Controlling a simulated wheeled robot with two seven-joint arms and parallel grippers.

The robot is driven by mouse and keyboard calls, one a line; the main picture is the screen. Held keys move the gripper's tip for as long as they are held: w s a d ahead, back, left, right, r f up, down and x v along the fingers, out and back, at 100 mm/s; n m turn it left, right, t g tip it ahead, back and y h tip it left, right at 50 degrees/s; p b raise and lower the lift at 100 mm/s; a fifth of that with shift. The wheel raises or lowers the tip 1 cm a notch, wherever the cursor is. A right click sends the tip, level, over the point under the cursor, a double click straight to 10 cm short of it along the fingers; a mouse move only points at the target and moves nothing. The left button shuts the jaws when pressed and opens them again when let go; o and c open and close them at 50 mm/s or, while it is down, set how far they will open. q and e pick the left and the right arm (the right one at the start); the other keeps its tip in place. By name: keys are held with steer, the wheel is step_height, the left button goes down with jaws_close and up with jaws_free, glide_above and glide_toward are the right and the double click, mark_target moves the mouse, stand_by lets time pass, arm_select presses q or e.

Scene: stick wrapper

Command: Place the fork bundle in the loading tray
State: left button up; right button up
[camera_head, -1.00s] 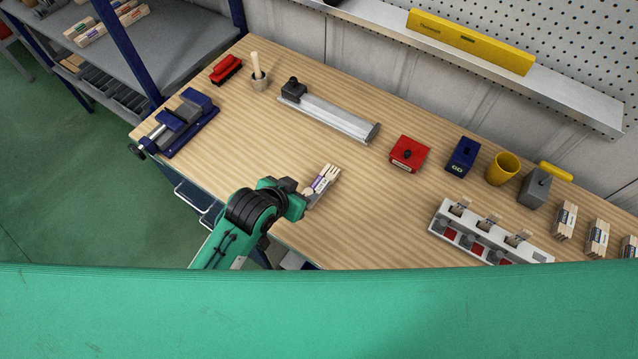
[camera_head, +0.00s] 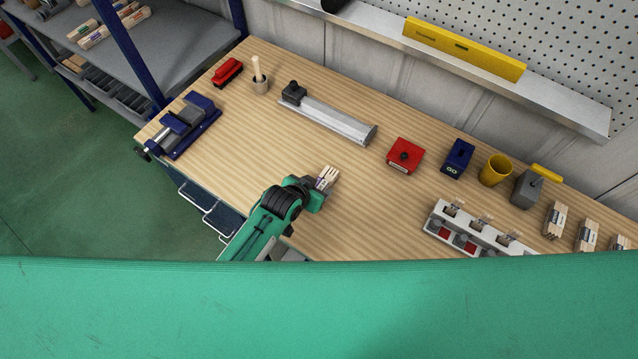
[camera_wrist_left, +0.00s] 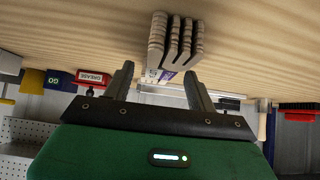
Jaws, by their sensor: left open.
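The fork bundle (camera_head: 328,176), pale wooden pieces with a purple and white label, is at the middle of the bench, with its lower end hidden by my left gripper (camera_head: 319,191). The left wrist view shows the bundle (camera_wrist_left: 176,43) just beyond the open fingers of my left gripper (camera_wrist_left: 158,72), its labelled end close to the gap between the tips. I cannot tell whether a finger touches it. A white slotted fixture (camera_head: 487,238) with red pads, possibly the loading tray, is at the right. My right gripper is not in view.
A long grey metal device (camera_head: 335,121), a red block (camera_head: 405,155), a blue block (camera_head: 457,158) and a yellow cup (camera_head: 495,170) stand behind. Other bundles (camera_head: 556,219) stand at the far right. Bare wood lies between my gripper and the white fixture.

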arm_select(q)
steer(key=shift+w+d+f, duration=0.25)
steer(key=shift+f, duration=0.1)
steer(key=shift+c, duration=0.3)
steer(key=c, duration=1)
steer(key=shift+c, duration=0.6)
steer(key=shift+r, duration=0.1)
